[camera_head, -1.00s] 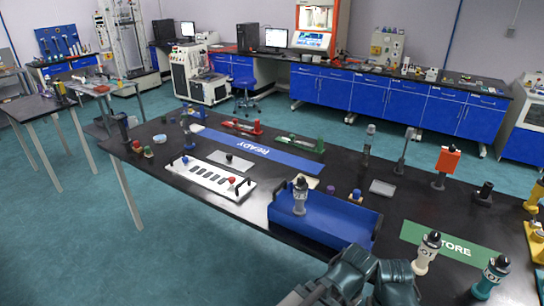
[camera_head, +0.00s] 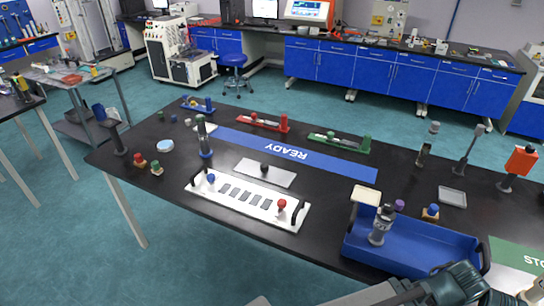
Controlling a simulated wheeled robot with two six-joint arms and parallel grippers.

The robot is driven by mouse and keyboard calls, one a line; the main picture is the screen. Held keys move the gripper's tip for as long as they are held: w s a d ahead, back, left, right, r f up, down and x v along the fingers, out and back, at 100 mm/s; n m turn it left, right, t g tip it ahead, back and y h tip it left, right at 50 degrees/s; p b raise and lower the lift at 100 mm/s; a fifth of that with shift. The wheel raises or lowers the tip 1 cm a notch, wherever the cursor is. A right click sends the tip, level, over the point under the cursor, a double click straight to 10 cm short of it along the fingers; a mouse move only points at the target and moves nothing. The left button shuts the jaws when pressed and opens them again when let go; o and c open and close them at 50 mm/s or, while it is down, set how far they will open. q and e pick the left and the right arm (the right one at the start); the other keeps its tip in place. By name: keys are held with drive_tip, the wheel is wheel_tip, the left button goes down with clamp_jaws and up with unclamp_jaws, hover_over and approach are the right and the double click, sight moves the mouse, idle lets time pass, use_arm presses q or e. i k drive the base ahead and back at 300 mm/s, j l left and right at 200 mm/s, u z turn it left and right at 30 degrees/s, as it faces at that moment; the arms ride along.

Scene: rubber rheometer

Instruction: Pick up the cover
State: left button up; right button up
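A flat silver plate with a dark knob (camera_head: 264,172) lies on the black table, between the blue READY mat (camera_head: 320,163) and a white panel (camera_head: 230,203). It looks like a cover, but I cannot tell for certain that it is the one named. Nothing of mine touches it. Dark grey-green links of my arm show at the bottom right, in front of the blue tray. No gripper fingers show clearly, and I cannot tell which arm these links belong to.
The white panel has black handles, dark slots, and red and blue knobs. The blue tray (camera_head: 352,251) holds an upright grey bottle (camera_head: 381,226). Red (camera_head: 262,122) and green (camera_head: 338,142) fixtures stand behind the mat. A dark upright post (camera_head: 204,138) stands left of the plate.

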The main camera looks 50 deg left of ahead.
sight(277, 176)
drive_tip(key=j, duration=0.5)
drive_tip(key=k+j, duration=0.15)
drive_tip(key=j, duration=0.8)
drive_tip(key=k+j+z, duration=0.1)
drive_tip(key=j, duration=0.4)
drive_tip(key=k+j, duration=0.15)
drive_tip(key=j, duration=0.3)
